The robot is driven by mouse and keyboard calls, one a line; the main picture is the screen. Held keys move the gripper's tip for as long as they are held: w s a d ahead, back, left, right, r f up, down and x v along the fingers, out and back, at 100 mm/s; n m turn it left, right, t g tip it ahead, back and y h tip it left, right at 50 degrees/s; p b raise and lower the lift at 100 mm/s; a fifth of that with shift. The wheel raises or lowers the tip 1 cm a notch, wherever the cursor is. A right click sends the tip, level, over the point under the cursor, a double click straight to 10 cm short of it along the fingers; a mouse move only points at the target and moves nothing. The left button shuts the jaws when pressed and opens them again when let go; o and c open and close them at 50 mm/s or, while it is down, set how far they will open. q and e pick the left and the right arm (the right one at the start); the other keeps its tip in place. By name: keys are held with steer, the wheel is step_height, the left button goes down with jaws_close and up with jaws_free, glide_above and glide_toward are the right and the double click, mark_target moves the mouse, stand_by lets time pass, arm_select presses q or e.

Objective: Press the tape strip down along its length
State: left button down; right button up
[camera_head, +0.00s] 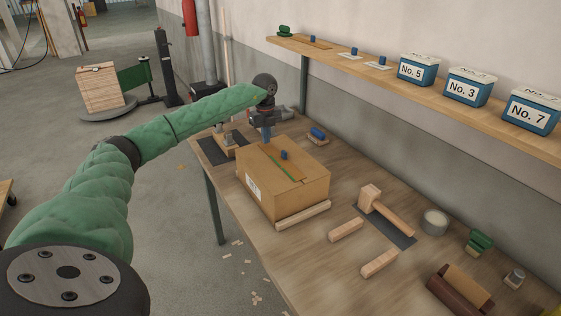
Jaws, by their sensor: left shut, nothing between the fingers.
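A brown cardboard box (300,195) stands on the workbench. A thin green strip, which looks like the tape strip (291,169), runs along the top of the box. A small blue piece (284,155) sits on the top beside it. My left gripper (267,137) is shut and empty, pointing down at the far edge of the box top. I cannot tell whether its tips touch the box or the strip. My right gripper is not in view.
On the workbench (315,245) lie a mallet (386,210), wooden blocks (346,230), a round tin (434,222) and a brown roll (459,292). A blue-handled brush (318,136) lies behind the box. A wall shelf (390,83) holds numbered blue boxes (417,70).

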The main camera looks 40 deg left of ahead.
arm_select(q)
steer(key=shift+f, duration=0.35)
steer(key=shift+f+b, duration=0.3)
steer(key=shift+f, duration=0.05)
steer(key=shift+f, duration=0.25)
stand_by(0.6)
steer(key=shift+r, duration=0.1)
steer(key=shift+r+p, duration=0.5)
steer(key=shift+r, duration=1)
steer(key=shift+r+p, duration=1.05)
steer(key=shift+r, duration=0.95)
